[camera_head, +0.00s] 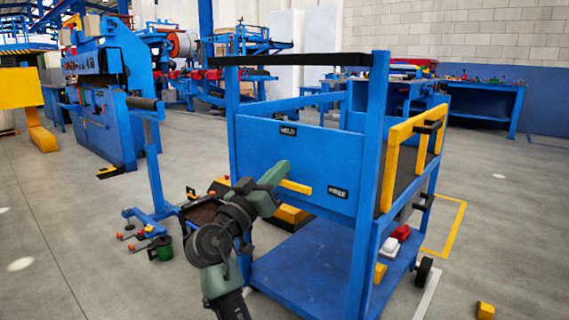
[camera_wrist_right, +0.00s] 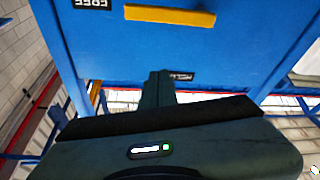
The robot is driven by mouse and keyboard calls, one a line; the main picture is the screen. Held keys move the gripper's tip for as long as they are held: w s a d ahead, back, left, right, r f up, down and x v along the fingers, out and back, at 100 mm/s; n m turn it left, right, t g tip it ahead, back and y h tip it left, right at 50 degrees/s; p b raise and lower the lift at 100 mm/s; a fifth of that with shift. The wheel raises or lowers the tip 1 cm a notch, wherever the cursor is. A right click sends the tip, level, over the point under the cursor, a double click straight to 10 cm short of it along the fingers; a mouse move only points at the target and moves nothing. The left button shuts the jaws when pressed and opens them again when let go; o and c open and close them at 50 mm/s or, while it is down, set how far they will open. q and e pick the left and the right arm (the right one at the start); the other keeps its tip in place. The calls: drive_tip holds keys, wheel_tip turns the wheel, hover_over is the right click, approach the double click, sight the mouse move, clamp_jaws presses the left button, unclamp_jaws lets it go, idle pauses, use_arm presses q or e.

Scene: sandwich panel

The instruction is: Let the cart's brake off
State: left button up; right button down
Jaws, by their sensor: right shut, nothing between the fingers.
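The blue cart (camera_head: 270,165) stands in front of me. Its near panel carries a yellow brake lever (camera_head: 296,187), lying nearly level with one end towards the FREE label (camera_head: 338,193). The HELD label (camera_head: 288,130) is higher up. The right wrist view shows the panel upside down, with the lever (camera_wrist_right: 170,16), FREE label (camera_wrist_right: 92,4) and HELD label (camera_wrist_right: 180,76). My right gripper (camera_head: 284,167) is shut and empty in front of the panel. Its tips (camera_wrist_right: 161,74) appear beside the HELD label and apart from the lever. It hides part of the lever in the head view. My left gripper is out of view.
The cart has a black push bar (camera_head: 295,60), a yellow side rail (camera_head: 408,128) and a lower shelf (camera_head: 305,270). A blue stand (camera_head: 158,180) and a green mug (camera_head: 163,248) are to the left. A yellow block (camera_head: 485,311) lies on the floor at right.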

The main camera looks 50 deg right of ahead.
drive_tip(key=p+v, duration=0.1)
drive_tip(key=v, duration=0.5)
drive_tip(key=shift+w+a+f, duration=0.1)
drive_tip(key=shift+a, duration=0.05)
idle(0.3)
